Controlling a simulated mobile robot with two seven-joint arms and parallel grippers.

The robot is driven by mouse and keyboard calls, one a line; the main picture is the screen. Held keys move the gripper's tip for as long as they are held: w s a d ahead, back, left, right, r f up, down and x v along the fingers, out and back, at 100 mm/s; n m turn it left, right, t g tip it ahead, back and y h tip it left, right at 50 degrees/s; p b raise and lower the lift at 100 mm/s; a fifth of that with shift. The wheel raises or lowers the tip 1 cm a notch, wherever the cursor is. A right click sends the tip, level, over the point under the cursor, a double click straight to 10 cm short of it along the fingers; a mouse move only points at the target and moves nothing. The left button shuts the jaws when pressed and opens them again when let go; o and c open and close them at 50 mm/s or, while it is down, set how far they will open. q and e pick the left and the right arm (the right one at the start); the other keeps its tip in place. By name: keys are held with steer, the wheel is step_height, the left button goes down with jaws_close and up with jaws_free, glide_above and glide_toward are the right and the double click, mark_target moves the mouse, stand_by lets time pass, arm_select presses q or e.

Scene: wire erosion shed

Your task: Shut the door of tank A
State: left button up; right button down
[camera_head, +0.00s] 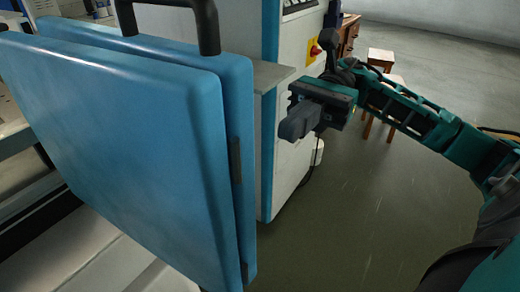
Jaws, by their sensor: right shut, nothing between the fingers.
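A large blue door (110,150) fills the left of the head view. It is made of two thick blue panels lying almost flat against each other, with dark hinge-like pieces along the right edge. A black bar handle (208,28) stands at the top of the rear panel. No letter marking tank A shows, and the door's lower end is cut off. My right gripper (296,124) is shut and empty, to the right of the door's edge and apart from it. My left gripper is out of view.
A white and blue machine cabinet (290,150) stands behind the door, with a grey shelf plate (272,77) jutting out near my right gripper. A red and yellow switch (313,48) is on its side. Wooden stools (381,56) stand behind my right arm. Floor (340,225) is clear at lower right.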

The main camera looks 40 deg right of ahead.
steer(key=p+x, duration=0.1)
steer(key=x, duration=0.7)
steer(key=shift+a+f, duration=0.1)
steer(key=shift+a, duration=0.1)
